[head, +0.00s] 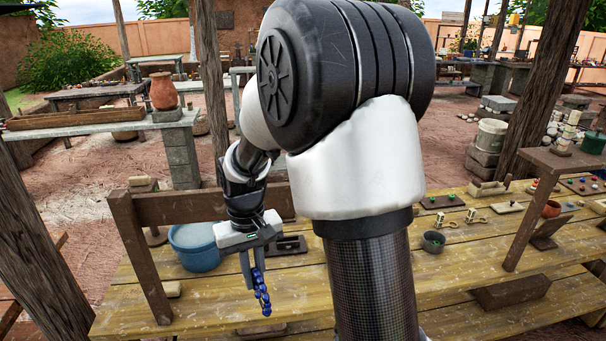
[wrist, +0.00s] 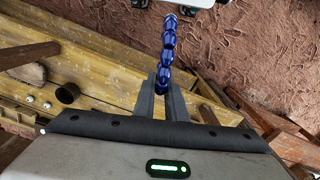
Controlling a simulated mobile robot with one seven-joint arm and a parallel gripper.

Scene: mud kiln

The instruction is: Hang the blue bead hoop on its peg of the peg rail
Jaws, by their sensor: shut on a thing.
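The blue bead hoop (head: 262,294) hangs from my gripper (head: 254,272) above the plank table in the head view. It looks like a string of shiny dark-blue beads, seen nearly edge-on. In the wrist view the hoop (wrist: 168,45) runs away from between the fingertips (wrist: 165,88), which are shut on one bead. A brown wooden frame with a top beam (head: 185,207) stands on the table beside and behind my gripper; it may be the peg rail. I cannot make out its pegs, and my arm hides its right part.
A blue-grey bucket (head: 196,248) stands behind the frame, left of my gripper. A dark tray (head: 290,246) lies behind the gripper. A small dark pot (head: 433,242) and a brown wooden stand (head: 532,215) are to the right. Bare planks lie in front.

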